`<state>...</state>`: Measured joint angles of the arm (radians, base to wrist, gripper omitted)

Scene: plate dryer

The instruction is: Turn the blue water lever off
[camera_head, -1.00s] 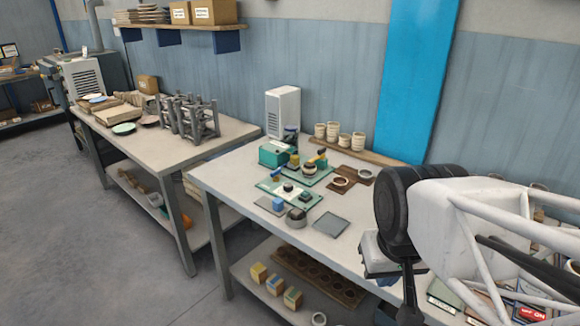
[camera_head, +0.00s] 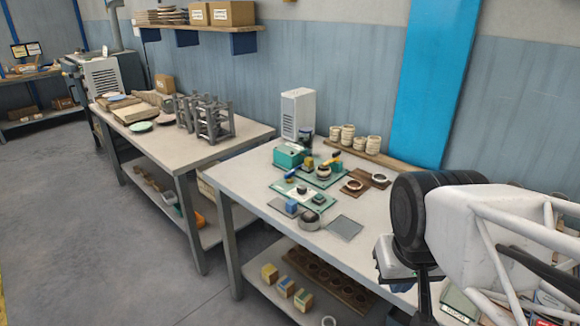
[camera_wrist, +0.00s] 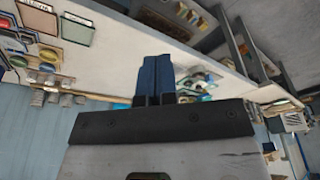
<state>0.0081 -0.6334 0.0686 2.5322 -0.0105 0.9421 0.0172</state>
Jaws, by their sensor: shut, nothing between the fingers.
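I cannot pick out a water lever for certain in either view. The bench with small fixtures lies beyond the fingertips, at a distance. In the head view my arm fills the lower right and hides part of the bench.
A long table (camera_head: 245,130) with grey racks (camera_head: 212,118) and boards stands at the left. Several cups (camera_head: 348,136) line the wall side of the near bench. A white vented box (camera_head: 298,113) stands at its back. Open grey floor (camera_head: 100,240) lies at the left.

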